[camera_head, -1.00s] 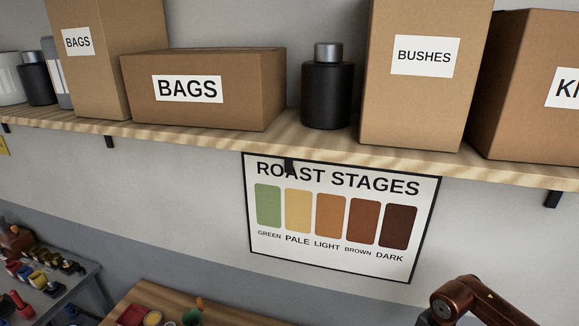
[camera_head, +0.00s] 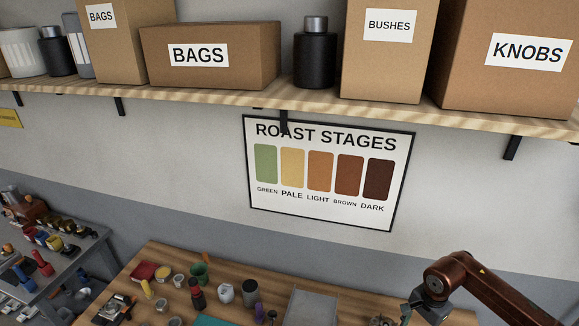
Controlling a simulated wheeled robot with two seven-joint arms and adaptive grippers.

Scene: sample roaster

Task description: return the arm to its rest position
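One arm of mine, copper-brown with dark joints, comes in from the right edge of the head view. My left gripper is not in view.
A wooden table (camera_head: 150,262) with small cups, bottles and a grey tray (camera_head: 312,306) lies below. A grey side table (camera_head: 75,262) stands at left. Above, a wall shelf (camera_head: 200,98) holds boxes and bottles. A roast stages poster (camera_head: 330,172) hangs between.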

